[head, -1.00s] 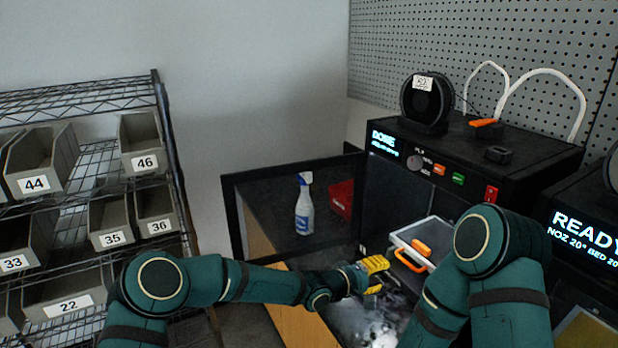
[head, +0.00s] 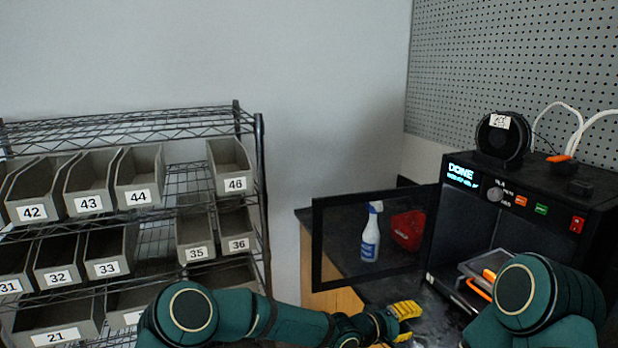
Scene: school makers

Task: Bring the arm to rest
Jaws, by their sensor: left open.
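My left gripper (head: 405,322), with yellow fingers, is low in the head view, in front of the black 3D printer (head: 535,213). It is open, and I see nothing between its fingers. My left arm reaches across the bottom of the view from the left. My right arm is bent at the lower right, and its gripper is out of view. The printer's door (head: 318,245) stands open, and its screen reads DONE. A grey plate with an orange piece (head: 490,276) lies at the printer's opening, partly hidden by my right arm.
A wire rack (head: 262,185) with numbered grey bins stands at the left. A spray bottle (head: 370,238) and a red bin (head: 408,229) stand on the dark worktop (head: 345,262) behind the open door. A black spool (head: 502,141) sits on top of the printer.

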